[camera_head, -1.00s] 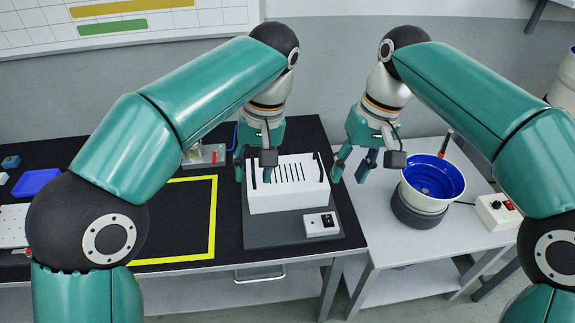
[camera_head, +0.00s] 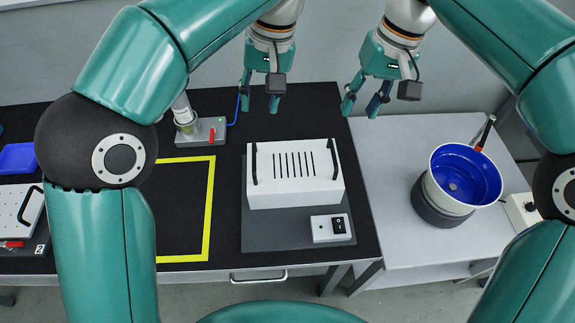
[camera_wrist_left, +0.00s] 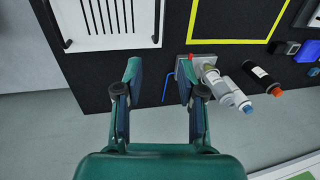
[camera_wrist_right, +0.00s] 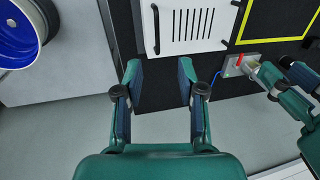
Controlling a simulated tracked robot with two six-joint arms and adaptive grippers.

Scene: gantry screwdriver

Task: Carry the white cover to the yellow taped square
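The white cover (camera_head: 293,173) is a box with slots on top and a black handle at each end. It sits on a dark grey base plate on the black table, right of the yellow taped square (camera_head: 209,210), whose inside looks bare where visible. The cover also shows in the left wrist view (camera_wrist_left: 105,30) and the right wrist view (camera_wrist_right: 190,22). My left gripper (camera_head: 259,104) is open and empty, above and behind the cover. My right gripper (camera_head: 361,108) is open and empty, behind and right of the cover. Neither touches it.
A switch box (camera_head: 331,228) sits on the base plate in front of the cover. A fixture with a red lever (camera_head: 203,131) stands behind the square. A blue bowl feeder (camera_head: 465,176) stands on the grey table at right. My left arm hides the square's left side.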

